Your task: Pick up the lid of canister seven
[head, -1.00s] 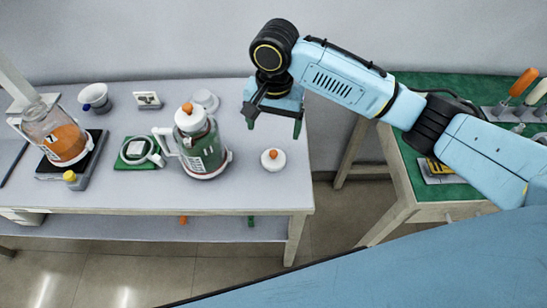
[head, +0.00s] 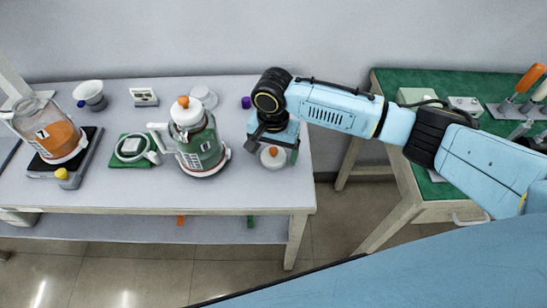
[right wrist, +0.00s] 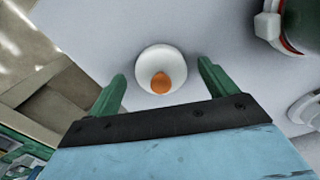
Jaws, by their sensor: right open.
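The lid, a white disc with an orange knob (head: 272,164), lies on the table near its right end. Canister seven (head: 58,137), a clear jug with orange contents and a "7" label, stands at the far left with no lid on top. My right gripper (head: 273,152) is open and low over the lid, with its green fingers either side of it. In the right wrist view the lid (right wrist: 158,62) sits between the fingertips, apart from both, and nothing is held. Its knob lies nearer the palm. My left gripper is not in view.
A second canister (head: 203,150) with green contents and its own orange-knobbed lid stands left of the gripper. A white disc (head: 204,97) and a purple piece (head: 246,102) lie behind. The table's right edge is close. A green bench (head: 395,82) stands further right.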

